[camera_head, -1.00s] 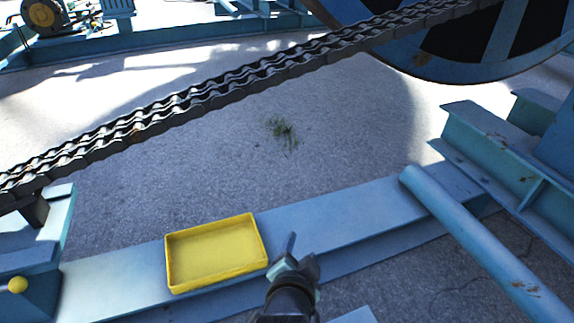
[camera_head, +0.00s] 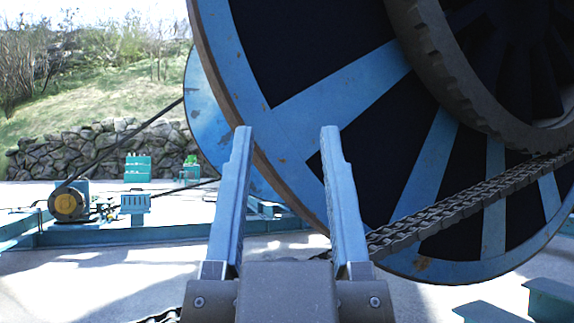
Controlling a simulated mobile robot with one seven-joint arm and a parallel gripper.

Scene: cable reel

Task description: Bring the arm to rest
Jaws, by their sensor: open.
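My gripper (camera_head: 285,135) is raised close in front of the camera, at the lower middle of the picture. Its two blue fingers point up and stand wide apart. Nothing is between them. Behind the fingers is the large blue cable reel (camera_head: 300,110) with its dark openings and rusty rim. The fingers overlap the reel in the picture; I see no contact.
A heavy chain (camera_head: 470,200) runs up to the right across the reel. Teal boxes (camera_head: 138,168) stand near a stone wall (camera_head: 100,148). Blue beams (camera_head: 550,298) lie at the lower right.

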